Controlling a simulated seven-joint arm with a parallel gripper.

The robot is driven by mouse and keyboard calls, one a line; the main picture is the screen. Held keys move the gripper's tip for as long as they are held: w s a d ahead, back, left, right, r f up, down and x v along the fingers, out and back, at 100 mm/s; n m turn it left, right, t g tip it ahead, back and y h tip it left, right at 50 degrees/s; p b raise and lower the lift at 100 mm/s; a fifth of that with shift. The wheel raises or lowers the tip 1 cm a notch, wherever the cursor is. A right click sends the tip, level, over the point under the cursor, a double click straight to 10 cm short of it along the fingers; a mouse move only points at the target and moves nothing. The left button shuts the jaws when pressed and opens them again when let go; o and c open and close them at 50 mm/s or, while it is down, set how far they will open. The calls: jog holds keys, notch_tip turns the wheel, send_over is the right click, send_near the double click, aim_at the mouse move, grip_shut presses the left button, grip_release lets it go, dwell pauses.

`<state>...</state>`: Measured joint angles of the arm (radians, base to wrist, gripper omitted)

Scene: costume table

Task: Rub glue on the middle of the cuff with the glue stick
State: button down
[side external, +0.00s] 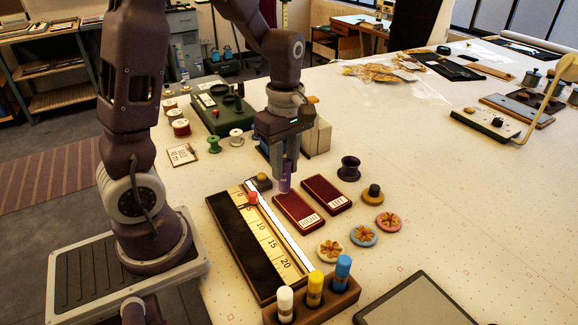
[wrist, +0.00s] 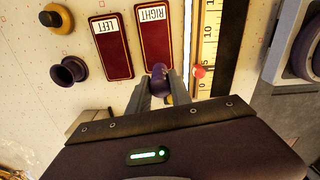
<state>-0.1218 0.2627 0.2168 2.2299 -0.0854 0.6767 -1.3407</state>
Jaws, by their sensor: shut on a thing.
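My gripper (side external: 285,166) is shut on a purple glue stick (side external: 285,183), which points down; it also shows between the fingers in the wrist view (wrist: 160,80). Two dark red cuffs with gold edging lie side by side. The one by the ruler (side external: 294,206) carries a tag reading RIGHT in the wrist view (wrist: 154,40). The other cuff (side external: 322,191) carries a tag reading LEFT in the wrist view (wrist: 113,55). The stick's lower end is at the untagged end of the RIGHT cuff. I cannot tell whether it touches. The fingers partly hide the stick.
A ruler board (side external: 262,230) with a red-knobbed slider (side external: 252,198) lies left of the cuffs. A wooden rack (side external: 335,303) holds white, yellow and blue sticks in front.

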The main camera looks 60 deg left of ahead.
jog(key=shift+r, duration=3.4)
jog(key=shift+f, duration=0.1)
jog(key=shift+f, duration=3.8)
jog(key=shift+w+d, duration=0.1)
jog(key=shift+d, duration=0.6)
jog(key=shift+d+f, duration=0.2)
jog(key=shift+d, duration=0.55)
jog(key=shift+w+d, duration=0.2)
jog(key=shift+d, duration=1.75)
jog(key=shift+s+a, duration=0.15)
jog(key=shift+a, duration=1.6)
jog(key=shift+s+a, duration=0.1)
jog(key=shift+a, duration=1.65)
jog(key=shift+d+r, duration=0.1)
jog(key=shift+r, duration=3.95)
